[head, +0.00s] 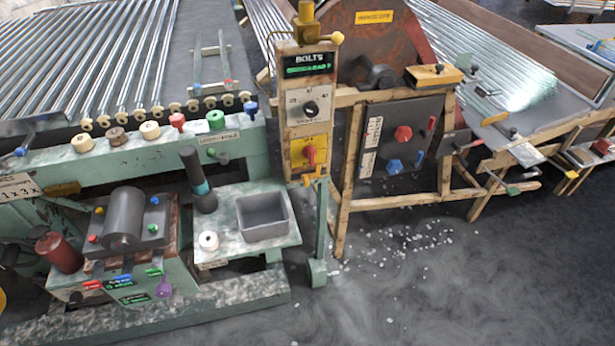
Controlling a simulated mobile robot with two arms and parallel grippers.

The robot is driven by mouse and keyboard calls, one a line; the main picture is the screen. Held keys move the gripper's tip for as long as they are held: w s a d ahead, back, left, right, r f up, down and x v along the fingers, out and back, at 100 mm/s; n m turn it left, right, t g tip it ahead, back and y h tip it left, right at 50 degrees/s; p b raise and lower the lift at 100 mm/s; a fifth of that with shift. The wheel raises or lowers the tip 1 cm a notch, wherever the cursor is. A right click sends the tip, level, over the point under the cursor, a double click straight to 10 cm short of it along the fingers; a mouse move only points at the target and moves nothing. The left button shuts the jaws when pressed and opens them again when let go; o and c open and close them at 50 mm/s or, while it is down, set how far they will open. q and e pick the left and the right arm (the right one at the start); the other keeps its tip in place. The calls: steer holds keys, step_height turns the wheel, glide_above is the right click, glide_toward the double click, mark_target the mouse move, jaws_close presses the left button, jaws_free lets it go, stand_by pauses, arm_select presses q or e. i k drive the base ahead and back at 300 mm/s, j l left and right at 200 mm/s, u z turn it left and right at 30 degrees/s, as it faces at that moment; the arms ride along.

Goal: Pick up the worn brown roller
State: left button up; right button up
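A small brown roller (116,138) sits on the pale green ledge of the machine at the left, between two cream rollers (82,143) (150,130). It looks worn and stands apart from them. A larger dark reddish-brown cylinder (60,252) stands tilted at the lower left, beside a block with a grey drum (123,218). Neither of my grippers shows in the head view.
A red knob (178,121) and a green one (215,119) stand farther right on the ledge. Below are a dark upright cylinder (197,178), a white roll (208,240) and a grey bin (262,217). A control post (308,110) rises right of the ledge. Open floor (440,290) with white bits lies lower right.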

mark_target(118, 138)
steer(key=i+j+u, duration=0.15)
steer(key=j, duration=0.25)
steer(key=i+j+u, duration=0.1)
steer(key=j, duration=0.3)
steer(key=i+j+u, duration=0.15)
steer(key=j, duration=0.25)
steer(key=i+j+u, duration=0.1)
steer(key=j, duration=0.25)
steer(key=i, duration=0.1)
